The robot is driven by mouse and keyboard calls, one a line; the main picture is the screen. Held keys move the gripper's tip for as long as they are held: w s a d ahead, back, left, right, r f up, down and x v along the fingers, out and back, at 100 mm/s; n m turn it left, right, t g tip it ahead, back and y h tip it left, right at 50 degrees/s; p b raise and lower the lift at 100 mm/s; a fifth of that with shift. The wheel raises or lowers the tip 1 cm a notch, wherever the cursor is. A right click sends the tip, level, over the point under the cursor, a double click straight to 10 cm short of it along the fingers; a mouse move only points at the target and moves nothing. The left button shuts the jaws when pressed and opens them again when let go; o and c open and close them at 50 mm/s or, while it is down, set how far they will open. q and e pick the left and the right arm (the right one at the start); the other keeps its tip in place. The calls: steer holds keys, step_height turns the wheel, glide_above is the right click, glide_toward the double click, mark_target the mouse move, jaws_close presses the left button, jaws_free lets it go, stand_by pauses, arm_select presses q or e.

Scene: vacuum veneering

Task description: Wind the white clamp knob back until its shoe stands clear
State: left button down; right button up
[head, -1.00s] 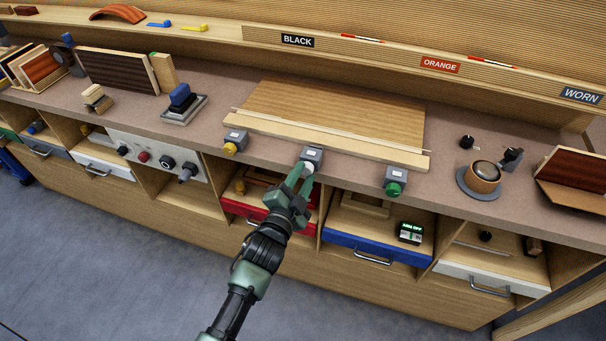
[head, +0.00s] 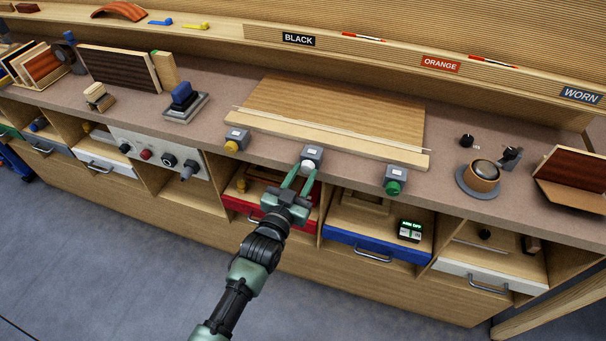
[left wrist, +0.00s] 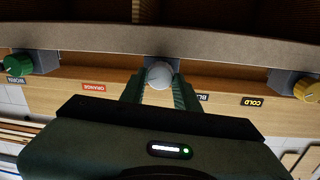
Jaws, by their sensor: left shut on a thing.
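The white clamp knob (head: 308,167) sits on the front of the middle grey clamp block (head: 312,152) at the bench edge. It also shows in the left wrist view (left wrist: 159,75), between the two green fingers. My left gripper (head: 298,181) is shut on the knob, one finger on each side. The clamp's shoe cannot be made out; the block and the pale wooden bar (head: 330,142) along the board's front edge leave it hidden. My right gripper is in neither view.
A yellow-knobbed clamp (head: 233,146) stands to the left and a green-knobbed clamp (head: 393,186) to the right. A wooden board (head: 340,110) lies behind the bar. Below are a red drawer (head: 240,208) and a blue drawer (head: 350,244).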

arm_select(q)
steer(key=shift+f+n, duration=0.15)
steer(key=shift+n, duration=0.15)
stand_by(0.4)
steer(key=c, duration=1)
jaws_free()
steer(key=shift+c, duration=0.2)
steer(key=b+v, duration=0.1)
steer(key=v, duration=0.7)
